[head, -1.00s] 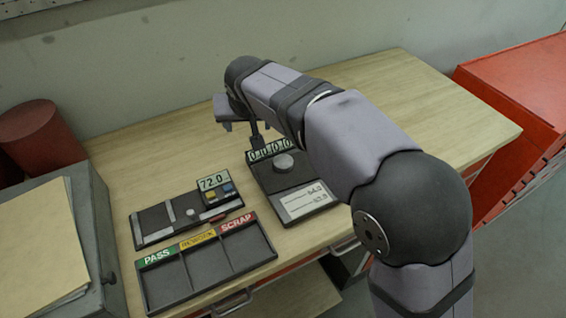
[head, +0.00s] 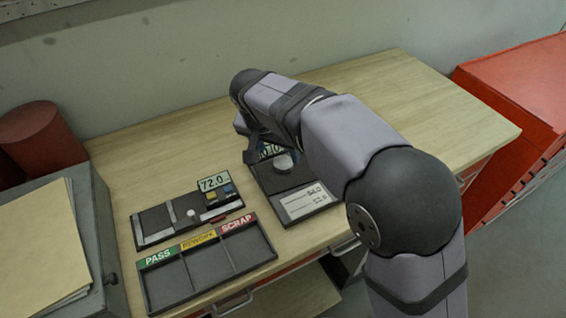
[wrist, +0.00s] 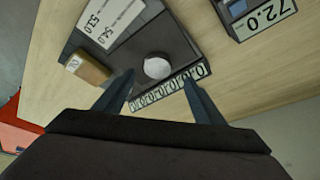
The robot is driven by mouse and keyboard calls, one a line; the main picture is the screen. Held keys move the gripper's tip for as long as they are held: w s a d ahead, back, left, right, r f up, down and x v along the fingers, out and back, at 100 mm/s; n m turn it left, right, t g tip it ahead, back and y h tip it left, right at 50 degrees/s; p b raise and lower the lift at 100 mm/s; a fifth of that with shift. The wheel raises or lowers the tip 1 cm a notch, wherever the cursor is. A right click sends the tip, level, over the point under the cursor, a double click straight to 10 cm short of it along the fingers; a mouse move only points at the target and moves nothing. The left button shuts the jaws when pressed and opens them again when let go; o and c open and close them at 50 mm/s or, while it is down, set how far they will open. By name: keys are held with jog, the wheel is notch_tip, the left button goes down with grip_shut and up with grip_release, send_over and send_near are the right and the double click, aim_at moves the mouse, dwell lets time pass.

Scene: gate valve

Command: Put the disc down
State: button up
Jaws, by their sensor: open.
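A pale grey round disc (head: 283,163) sits on a dark flat device (head: 262,184) below its number display. In the wrist view the disc (wrist: 157,67) lies on the device (wrist: 178,58), just beyond and between my fingertips; I cannot tell whether it is a loose part or belongs to the device. My gripper (wrist: 160,88) is open, with a clear gap between its two dark fingers and nothing held. In the head view my gripper (head: 258,150) is over the display end of the device, partly hidden by my arm.
A tray (head: 207,263) marked PASS, a middle label and SCRAP has empty compartments. A fixture (head: 155,219) with a 72.0 sign stands behind it. A grey box (head: 98,215) with folders is at left. The back right bench is clear.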

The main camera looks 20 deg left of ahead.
aim_at(282, 162)
jog(key=shift+w+d+f+p, duration=0.1)
jog(key=shift+d+f+p, duration=0.1)
jog(key=shift+f+p, duration=0.3)
jog(key=shift+p+x, duration=0.6)
jog(key=shift+x, duration=1.5)
jog(key=c, duration=1.5)
jog(key=shift+c, duration=0.2)
jog(key=shift+r, duration=0.2)
notch_tip(282, 162, up, 10)
jog(key=b, duration=0.2)
jog(key=shift+f, duration=0.15)
